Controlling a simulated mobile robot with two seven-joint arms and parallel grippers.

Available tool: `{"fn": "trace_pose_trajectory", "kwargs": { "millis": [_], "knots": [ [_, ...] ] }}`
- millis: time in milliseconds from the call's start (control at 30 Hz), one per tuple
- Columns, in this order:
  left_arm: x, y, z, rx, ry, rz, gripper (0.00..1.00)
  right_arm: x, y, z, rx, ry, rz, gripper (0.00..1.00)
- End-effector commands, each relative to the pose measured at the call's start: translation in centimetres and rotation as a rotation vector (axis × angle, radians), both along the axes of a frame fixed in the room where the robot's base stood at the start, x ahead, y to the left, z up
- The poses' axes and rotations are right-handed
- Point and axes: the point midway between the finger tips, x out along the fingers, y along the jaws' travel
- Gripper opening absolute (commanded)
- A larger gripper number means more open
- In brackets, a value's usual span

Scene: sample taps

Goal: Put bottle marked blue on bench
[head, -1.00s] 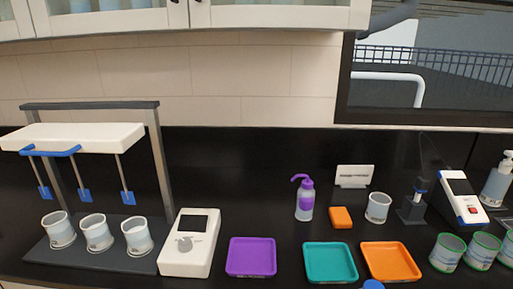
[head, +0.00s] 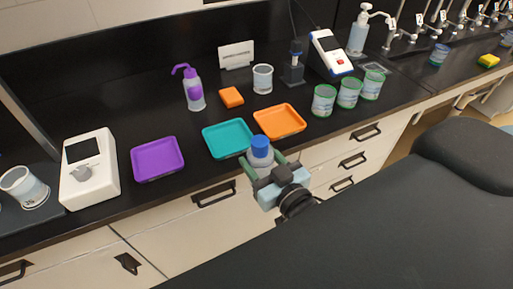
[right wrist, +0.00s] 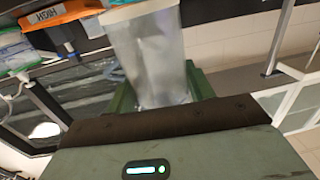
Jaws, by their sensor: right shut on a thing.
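The bottle with a blue cap (head: 260,146) is in my right gripper (head: 268,166), in front of the bench edge by the teal and orange trays. The gripper is shut around its body, and the bottle looks upright. In the right wrist view the clear bottle body (right wrist: 150,55) fills the space between the green fingers. Any marking on it cannot be read. The black bench (head: 105,135) runs across the head view behind the gripper. My left gripper is not in view.
On the bench are a purple tray (head: 158,174), a teal tray (head: 228,139), an orange tray (head: 279,121), a purple wash bottle (head: 194,92), a white device (head: 89,168) and several green-rimmed beakers (head: 323,101). Bare bench lies left of the wash bottle. Taps (head: 440,20) stand at the far right.

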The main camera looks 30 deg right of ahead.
Motion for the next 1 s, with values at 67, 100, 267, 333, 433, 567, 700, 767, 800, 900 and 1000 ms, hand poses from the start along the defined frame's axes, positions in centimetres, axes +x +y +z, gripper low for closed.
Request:
{"fn": "trace_pose_trajectory", "kwargs": {
  "millis": [67, 100, 267, 333, 433, 567, 700, 767, 800, 900, 1000],
  "knots": [
    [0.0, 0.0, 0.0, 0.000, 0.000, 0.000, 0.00, 0.3, 1.0, 0.9, -0.007, -0.004, 0.051, 0.30],
    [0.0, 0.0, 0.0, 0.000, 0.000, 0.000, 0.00, 0.5, 1.7, 1.4, -0.006, -0.010, 0.084, 0.30],
    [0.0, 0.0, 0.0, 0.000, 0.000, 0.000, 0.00, 1.3, 4.4, 3.3, -0.007, -0.008, 0.213, 0.30],
    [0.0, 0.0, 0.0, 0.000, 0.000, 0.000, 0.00, 1.5, 5.5, 4.0, -0.007, -0.006, 0.267, 0.30],
    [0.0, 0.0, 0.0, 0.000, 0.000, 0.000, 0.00, 1.9, 7.0, 5.0, -0.007, -0.006, 0.336, 0.30],
    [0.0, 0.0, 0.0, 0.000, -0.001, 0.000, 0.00, 2.4, 8.8, 6.2, -0.005, -0.005, 0.420, 0.30],
    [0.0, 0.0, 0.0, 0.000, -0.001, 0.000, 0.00, 2.9, 10.5, 7.4, -0.004, -0.005, 0.503, 0.30],
    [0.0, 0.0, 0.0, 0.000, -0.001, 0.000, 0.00, 3.1, 11.2, 7.8, -0.005, -0.003, 0.534, 0.30],
    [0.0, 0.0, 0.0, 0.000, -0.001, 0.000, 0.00, 3.2, 11.6, 8.0, -0.005, -0.003, 0.552, 0.30],
    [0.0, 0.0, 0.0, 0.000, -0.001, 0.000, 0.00, 3.4, 12.4, 8.5, -0.003, -0.002, 0.592, 0.30],
    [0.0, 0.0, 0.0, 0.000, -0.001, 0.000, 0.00, 3.5, 13.0, 8.9, -0.002, -0.001, 0.619, 0.30]
  ]
}}
